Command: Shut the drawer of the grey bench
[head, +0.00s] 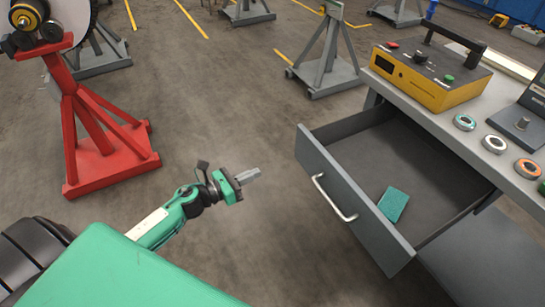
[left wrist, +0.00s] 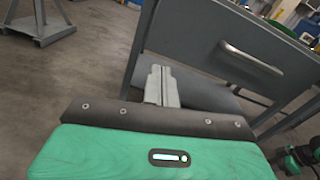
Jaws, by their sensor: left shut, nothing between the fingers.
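The grey bench (head: 455,140) stands at the right in the head view. Its drawer (head: 345,195) is pulled well open, with a silver bar handle (head: 333,198) on its front. A teal pad (head: 393,204) lies inside the drawer. My left gripper (head: 250,175) is shut and empty, to the left of the drawer front and apart from it. In the left wrist view the shut fingers (left wrist: 161,85) show below and left of the drawer handle (left wrist: 250,58).
A yellow and black box (head: 430,75) and several round parts (head: 494,144) sit on the bench top. A red stand (head: 95,140) is at the left, a grey stand (head: 327,70) behind. The floor between my left gripper and the drawer front is clear.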

